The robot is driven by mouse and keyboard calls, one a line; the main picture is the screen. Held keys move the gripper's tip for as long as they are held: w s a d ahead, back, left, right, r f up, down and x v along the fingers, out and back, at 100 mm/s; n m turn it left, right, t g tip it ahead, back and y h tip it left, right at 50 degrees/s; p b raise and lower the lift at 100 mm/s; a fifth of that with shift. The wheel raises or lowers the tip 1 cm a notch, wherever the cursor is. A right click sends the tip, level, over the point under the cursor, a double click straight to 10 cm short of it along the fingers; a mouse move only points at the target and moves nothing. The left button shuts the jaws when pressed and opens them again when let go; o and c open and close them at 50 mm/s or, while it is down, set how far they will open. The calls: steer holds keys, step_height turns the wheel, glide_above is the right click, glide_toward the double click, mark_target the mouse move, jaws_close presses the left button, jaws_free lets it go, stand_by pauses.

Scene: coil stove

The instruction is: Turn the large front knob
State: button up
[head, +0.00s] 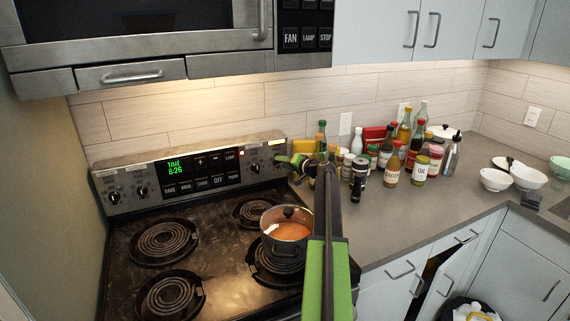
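The stove's back panel (190,178) carries two dark knobs at its left end, a left one (114,197) and one beside it (141,191). Two more sit at its right end, an inner one (255,168) and an outer one (280,157). Their labels are too small to read, so I cannot tell which is the large front knob. My gripper (290,160) is at the panel's right end, close to the outer right knob and partly overlapping it. I cannot tell whether they touch. The fingers are too small and dark to show whether they are open.
A pot (287,232) with orange contents stands on the front right coil, beside my arm. The other coils (164,243) are bare. Bottles and jars (393,163) crowd the counter right of the stove. A microwave (150,40) hangs above. Bowls (527,176) stand far right.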

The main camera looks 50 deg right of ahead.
steer(key=p+v, duration=0.4)
steer(key=v, duration=1.3)
steer(key=shift+s, duration=0.25)
steer(key=shift+a, duration=0.1)
